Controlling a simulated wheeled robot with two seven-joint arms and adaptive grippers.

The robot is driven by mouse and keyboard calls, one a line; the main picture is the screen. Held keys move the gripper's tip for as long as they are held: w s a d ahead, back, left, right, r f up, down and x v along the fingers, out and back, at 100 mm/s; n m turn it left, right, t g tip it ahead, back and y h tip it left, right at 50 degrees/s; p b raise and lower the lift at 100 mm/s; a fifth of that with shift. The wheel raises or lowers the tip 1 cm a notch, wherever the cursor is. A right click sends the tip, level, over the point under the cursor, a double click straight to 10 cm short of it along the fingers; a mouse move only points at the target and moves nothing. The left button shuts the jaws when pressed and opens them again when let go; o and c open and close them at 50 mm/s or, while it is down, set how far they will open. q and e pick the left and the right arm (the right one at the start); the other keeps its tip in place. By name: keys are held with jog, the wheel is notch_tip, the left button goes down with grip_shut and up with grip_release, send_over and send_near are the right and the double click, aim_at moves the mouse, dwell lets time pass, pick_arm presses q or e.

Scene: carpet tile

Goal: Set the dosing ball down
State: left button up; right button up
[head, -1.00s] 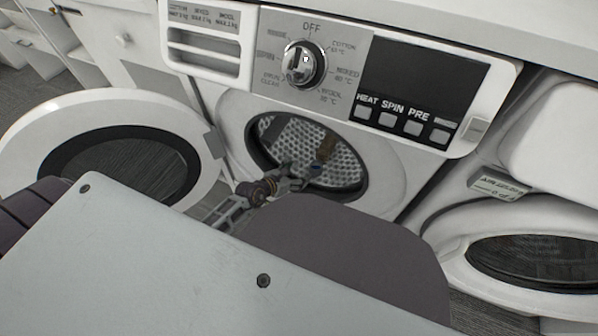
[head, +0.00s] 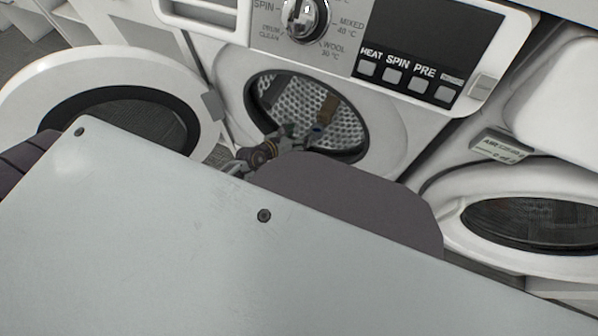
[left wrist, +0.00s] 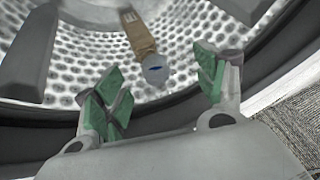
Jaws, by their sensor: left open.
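The thing I take as the dosing ball is a small round pale-grey piece with a blue mark (left wrist: 155,68), inside the washer drum (left wrist: 75,45) in the left wrist view. A tan block-like piece (left wrist: 138,33) touches or overlaps it; I cannot tell if they are one object. In the head view the tan piece (head: 326,108) shows in the drum behind my gripper. My left gripper (head: 288,138) is at the drum mouth. In the left wrist view its green-padded fingers (left wrist: 160,90) are spread with nothing between them, and the ball lies beyond them. My right gripper is not in view.
The round washer door (head: 70,72) stands open at left. The dark drum rim (left wrist: 155,118) runs close around my gripper. The control panel with its knob (head: 304,18) is above. A second machine with a round door (head: 450,208) stands at right.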

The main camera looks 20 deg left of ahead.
pick_arm(q)
notch_tip(320, 180, up, 7)
jog(key=s+a+n+t+y, duration=0.2)
jog(key=n+t+y, duration=0.15)
jog(key=n, duration=1.25)
jog(key=s+d+f+n+g+y, duration=0.15)
jog(key=s+f+n+g, duration=0.65)
jog(key=n, duration=0.8)
jog(key=s+d+n+g+h, duration=0.1)
jog(key=s+d+n+h, duration=0.3)
jog(key=s+d, duration=0.5)
jog(key=shift+n+g, duration=0.3)
jog(key=shift+g, duration=0.05)
jog(key=shift+a+r, duration=0.1)
